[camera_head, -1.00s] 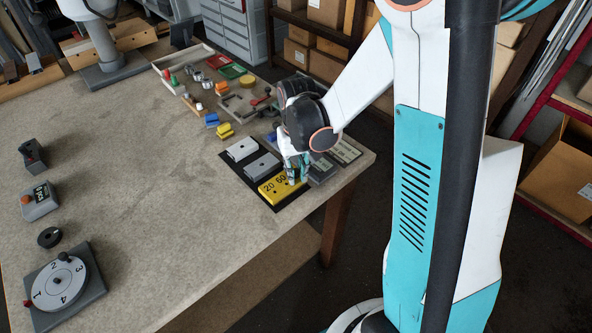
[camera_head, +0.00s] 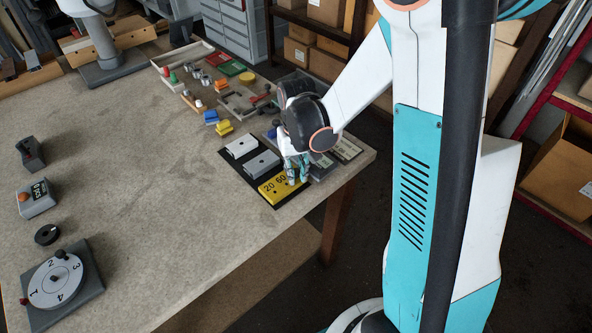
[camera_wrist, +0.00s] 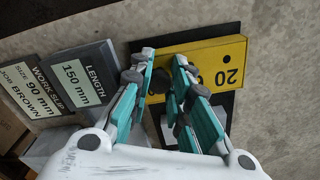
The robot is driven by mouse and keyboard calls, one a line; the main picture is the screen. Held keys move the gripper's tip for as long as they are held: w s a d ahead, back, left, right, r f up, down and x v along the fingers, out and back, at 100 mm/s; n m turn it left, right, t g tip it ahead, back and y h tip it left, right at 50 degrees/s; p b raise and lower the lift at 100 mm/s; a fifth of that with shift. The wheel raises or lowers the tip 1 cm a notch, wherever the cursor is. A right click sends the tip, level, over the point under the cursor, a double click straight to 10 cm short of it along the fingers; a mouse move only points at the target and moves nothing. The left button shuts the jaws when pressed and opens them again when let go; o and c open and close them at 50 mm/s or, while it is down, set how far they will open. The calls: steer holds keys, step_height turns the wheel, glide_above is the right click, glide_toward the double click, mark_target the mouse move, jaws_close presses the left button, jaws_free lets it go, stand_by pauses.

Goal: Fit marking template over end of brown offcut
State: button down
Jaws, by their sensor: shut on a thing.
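The yellow marking template (camera_head: 270,196), marked 20 and 60, lies on a black mat (camera_head: 240,170) near the table's right edge. It also shows in the wrist view (camera_wrist: 222,52), partly behind the fingers. My gripper (camera_head: 293,178) points down over the template's right end. In the wrist view my gripper (camera_wrist: 166,68) has its two fingers on either side of a dark part of the template, shut on it. The exact contact is hidden between the fingers. I cannot make out the brown offcut in either view.
Label plates reading LENGTH 150 mm (camera_wrist: 80,78) and WORK SLIP 90 mm, brown (camera_wrist: 32,92) lie nearby. A numbered dial (camera_head: 57,280) stands front left. The middle of the table is clear.

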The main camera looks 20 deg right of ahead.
steer(key=c, duration=1.4)
jaws_free()
steer(key=shift+r, duration=0.1)
step_height(320, 180, up, 12)
steer(key=shift+f, duration=0.1)
steer(key=s+a+r+t, duration=0.1)
steer(key=s+r+t, duration=0.1)
steer(key=s, duration=0.3)
steer(key=s+a+r+n+t, duration=0.1)
steer(key=s+r+t, duration=0.1)
steer(key=s+r, duration=0.1)
steer(key=s+a+r+t, duration=0.1)
steer(key=s+r+t, duration=0.1)
steer(key=s, duration=0.4)
steer(key=shift+s+a+r+t, duration=0.25)
steer(key=shift+s+t, duration=0.1)
steer(key=shift+t, duration=0.25)
